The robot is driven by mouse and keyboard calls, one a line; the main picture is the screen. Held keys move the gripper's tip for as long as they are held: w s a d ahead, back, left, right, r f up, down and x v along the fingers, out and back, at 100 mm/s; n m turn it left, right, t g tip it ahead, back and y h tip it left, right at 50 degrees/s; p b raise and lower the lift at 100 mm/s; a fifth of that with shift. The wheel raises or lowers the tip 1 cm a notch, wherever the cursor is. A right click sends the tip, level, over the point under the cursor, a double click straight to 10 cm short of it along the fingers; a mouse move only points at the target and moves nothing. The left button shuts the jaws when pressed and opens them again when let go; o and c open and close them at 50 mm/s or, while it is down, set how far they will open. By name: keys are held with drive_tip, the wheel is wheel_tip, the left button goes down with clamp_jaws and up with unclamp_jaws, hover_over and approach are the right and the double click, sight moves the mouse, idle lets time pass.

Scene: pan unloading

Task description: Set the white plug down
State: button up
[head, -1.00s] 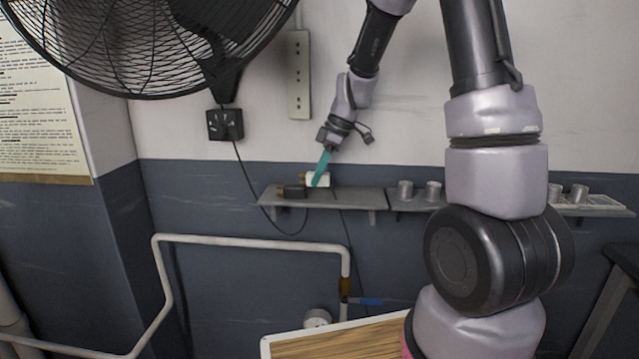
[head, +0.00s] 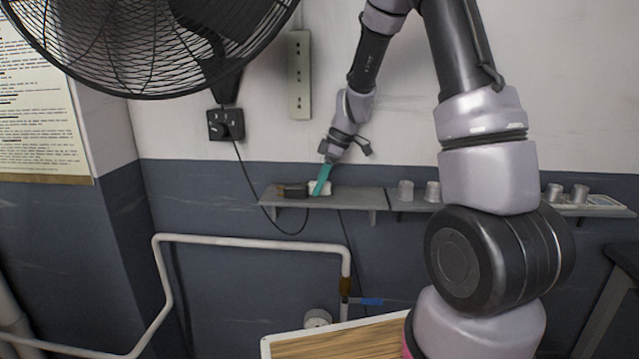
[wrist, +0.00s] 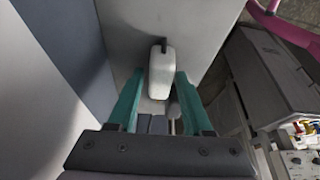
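The white plug (wrist: 160,75) lies between and just ahead of my teal fingertips (wrist: 160,76) in the wrist view, its dark pin end pointing away. A narrow gap shows on its left; the right finger is very close to it. My gripper looks slightly open around it. In the head view the white plug (head: 314,188) sits low on the grey wall shelf (head: 345,199), partly hidden by my gripper (head: 321,180). It appears to rest on the shelf.
A black plug (head: 292,190) lies on the shelf just left of the white one. Metal cups (head: 405,190) stand farther right. A black fan (head: 150,40), a wall socket (head: 225,124) and a white pipe (head: 250,240) are nearby.

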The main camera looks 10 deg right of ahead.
drive_tip(key=shift+r, duration=0.1)
drive_tip(key=v, duration=1.2)
drive_tip(key=s+r+m+t, duration=0.2)
drive_tip(key=s+r+m, duration=0.2)
drive_tip(key=s+m, duration=0.2)
drive_tip(key=s+d+r+m+t+h, duration=0.1)
drive_tip(key=s+r+m, duration=0.3)
drive_tip(key=s, duration=0.5)
drive_tip(key=s+d+r+m+t+h, duration=0.1)
drive_tip(key=s+r+m+t, duration=0.2)
drive_tip(key=s+m, duration=0.5)
drive_tip(key=shift+s+r+m, duration=0.3)
drive_tip(key=shift+r+m, duration=0.2)
